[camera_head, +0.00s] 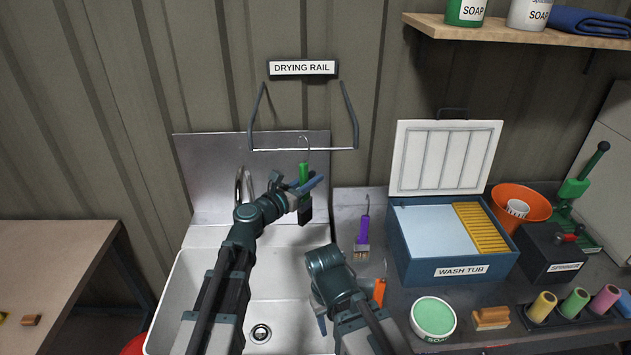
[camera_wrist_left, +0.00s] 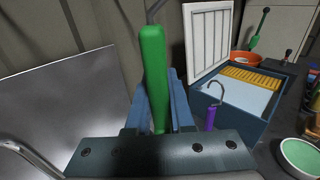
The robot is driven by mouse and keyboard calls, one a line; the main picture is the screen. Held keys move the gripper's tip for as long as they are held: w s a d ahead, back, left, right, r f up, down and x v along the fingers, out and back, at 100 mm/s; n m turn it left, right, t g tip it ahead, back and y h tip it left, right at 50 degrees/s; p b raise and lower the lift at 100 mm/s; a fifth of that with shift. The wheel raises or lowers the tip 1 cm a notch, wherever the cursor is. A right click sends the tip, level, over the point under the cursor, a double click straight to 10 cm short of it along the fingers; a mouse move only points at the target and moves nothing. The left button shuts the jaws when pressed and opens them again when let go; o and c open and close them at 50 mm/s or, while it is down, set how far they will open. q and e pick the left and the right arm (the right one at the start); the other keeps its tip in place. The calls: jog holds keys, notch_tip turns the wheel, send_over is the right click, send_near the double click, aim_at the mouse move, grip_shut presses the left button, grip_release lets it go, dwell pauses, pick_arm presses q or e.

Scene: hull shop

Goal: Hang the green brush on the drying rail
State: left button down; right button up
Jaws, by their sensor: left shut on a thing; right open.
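The green brush (camera_head: 304,172) is upright in my left gripper (camera_head: 308,187), which is shut on its handle. Its dark head hangs below the jaws and its wire hook sticks up at the height of the rail's bar. I cannot tell whether the hook touches the bar. In the left wrist view the green handle (camera_wrist_left: 154,75) stands between the fingers (camera_wrist_left: 160,105); the hook is mostly out of that view. The drying rail (camera_head: 330,149) is a metal bar on two wall brackets under its sign. My right gripper (camera_head: 322,322) is low over the sink's right edge, open, mostly hidden by its own wrist.
A purple brush (camera_head: 364,228) with a hook lies on the counter right of the sink (camera_head: 180,300). An orange item (camera_head: 379,289) lies by my right arm. The open wash tub (camera_head: 455,270), a green soap bowl (camera_head: 433,318) and a spinner (camera_head: 555,255) stand farther right.

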pick_arm(q)
jog(key=shift+f+b, duration=0.75)
jog(key=shift+f, duration=0.3)
pick_arm(e)
jog(key=shift+f, duration=1.05)
pick_arm(q)
jog(key=c, duration=0.7)
grip_release()
